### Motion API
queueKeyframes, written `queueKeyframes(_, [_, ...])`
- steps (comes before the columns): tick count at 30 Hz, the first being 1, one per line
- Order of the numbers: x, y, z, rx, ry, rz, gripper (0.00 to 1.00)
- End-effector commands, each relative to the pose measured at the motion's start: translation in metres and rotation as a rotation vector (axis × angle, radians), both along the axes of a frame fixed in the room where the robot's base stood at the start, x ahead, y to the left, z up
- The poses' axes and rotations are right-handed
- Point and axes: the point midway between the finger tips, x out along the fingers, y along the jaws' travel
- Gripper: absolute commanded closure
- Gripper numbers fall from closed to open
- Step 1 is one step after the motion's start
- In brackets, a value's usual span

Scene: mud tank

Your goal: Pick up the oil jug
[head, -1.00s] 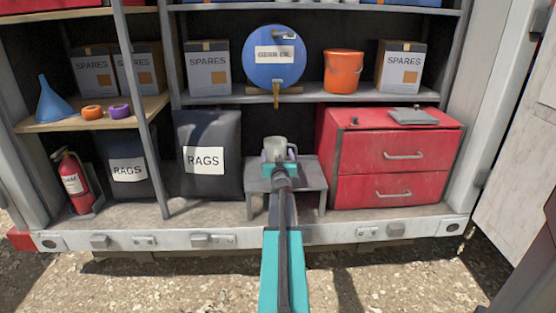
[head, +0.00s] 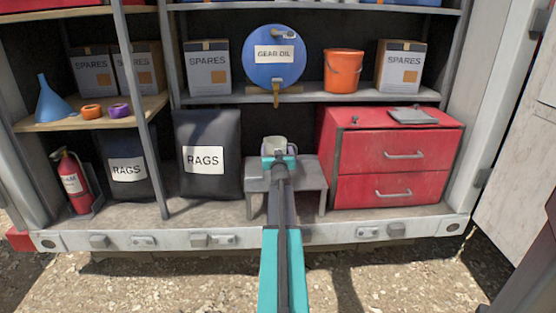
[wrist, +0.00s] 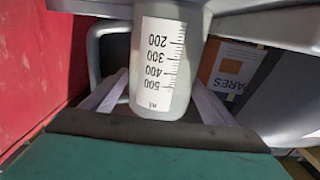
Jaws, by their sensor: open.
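The oil jug (head: 275,143) is a pale grey, translucent measuring jug on the small grey step stool (head: 311,173). In the wrist view the oil jug (wrist: 194,85) appears upside down, with a white scale label and a grey handle to its left. My gripper (head: 280,160) is in front of the jug and hides its lower part in the head view. In the wrist view, the pale fingers of my gripper (wrist: 160,97) are open and apart, one on each side of the jug. I cannot tell whether either finger touches it.
A red drawer cabinet (head: 390,190) stands close to the right of the stool. A dark rags bag (head: 209,185) stands to its left. The shelf (head: 320,97) above carries a blue gear oil drum (head: 276,72) with a tap and an orange bucket (head: 343,72).

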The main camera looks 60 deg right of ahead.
Motion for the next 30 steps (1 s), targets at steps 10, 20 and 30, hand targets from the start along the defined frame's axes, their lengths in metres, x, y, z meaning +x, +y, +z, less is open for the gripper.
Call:
queueKeyframes(10, [0.0049, -0.0061, 0.0, -0.001, 0.001, 0.0, 0.21])
queueKeyframes(20, [0.0048, -0.0059, -0.0002, 0.0, 0.0, 0.001, 0.21])
queueKeyframes(30, [0.005, -0.0058, 0.0009, -0.002, -0.001, 0.001, 0.66])
